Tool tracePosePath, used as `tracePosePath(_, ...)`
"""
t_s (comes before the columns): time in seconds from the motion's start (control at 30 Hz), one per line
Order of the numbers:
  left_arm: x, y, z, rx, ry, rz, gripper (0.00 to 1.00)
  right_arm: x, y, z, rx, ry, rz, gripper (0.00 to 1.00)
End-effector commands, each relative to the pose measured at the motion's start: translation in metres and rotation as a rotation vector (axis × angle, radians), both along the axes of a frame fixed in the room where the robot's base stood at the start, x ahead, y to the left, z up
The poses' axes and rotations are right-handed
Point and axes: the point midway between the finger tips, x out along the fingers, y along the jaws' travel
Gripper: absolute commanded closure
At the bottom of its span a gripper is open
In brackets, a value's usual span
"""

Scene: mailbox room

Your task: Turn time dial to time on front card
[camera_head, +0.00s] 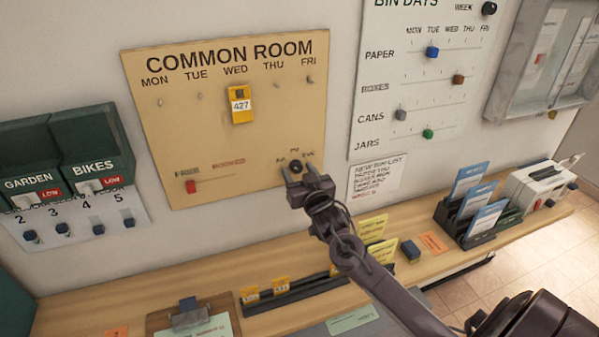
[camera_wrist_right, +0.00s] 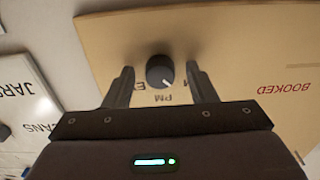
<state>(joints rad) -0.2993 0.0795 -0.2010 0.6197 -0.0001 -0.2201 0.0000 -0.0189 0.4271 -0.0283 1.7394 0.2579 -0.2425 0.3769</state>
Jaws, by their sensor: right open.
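The time dial (camera_head: 296,166) is a small dark knob at the lower right of the tan COMMON ROOM board (camera_head: 225,135). PM is above it and EVE to its right; the label at left is partly hidden. In the right wrist view the dial (camera_wrist_right: 160,70) sits between the open fingers of my right gripper (camera_wrist_right: 160,80), with gaps on both sides. Its white mark points toward the PM side, slightly toward the partly hidden label. The right gripper (camera_head: 299,174) also shows in the head view. Small yellow cards (camera_head: 281,285) stand in a dark rack; their text is unreadable. My left gripper is out of view.
A yellow 427 tag (camera_head: 240,104) hangs under WED. A red slider (camera_head: 191,187) is at FREE. The BIN DAYS board (camera_head: 415,85) is to the right. Below are a wooden shelf (camera_head: 200,270), a clipboard (camera_head: 192,318) and a leaflet holder (camera_head: 470,215).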

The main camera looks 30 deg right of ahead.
Motion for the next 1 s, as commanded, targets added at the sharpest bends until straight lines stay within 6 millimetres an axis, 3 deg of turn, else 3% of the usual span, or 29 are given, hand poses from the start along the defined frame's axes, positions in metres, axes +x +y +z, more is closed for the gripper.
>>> tracePosePath(0.03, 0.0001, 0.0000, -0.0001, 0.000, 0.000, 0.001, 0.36, -0.0001, 0.0000, -0.0001, 0.000, 0.000, 0.000, 0.50)
tracePosePath(0.37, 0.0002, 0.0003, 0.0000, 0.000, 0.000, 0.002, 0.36, -0.0003, 0.0000, 0.0000, 0.000, 0.000, 0.000, 0.93)
tracePosePath(0.67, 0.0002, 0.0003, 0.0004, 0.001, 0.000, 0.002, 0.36, -0.0003, 0.0001, 0.0000, 0.035, -0.007, -0.001, 0.93)
tracePosePath(1.0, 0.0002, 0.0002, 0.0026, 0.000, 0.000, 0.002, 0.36, 0.0000, 0.0000, 0.0000, 0.250, -0.059, -0.004, 0.93)
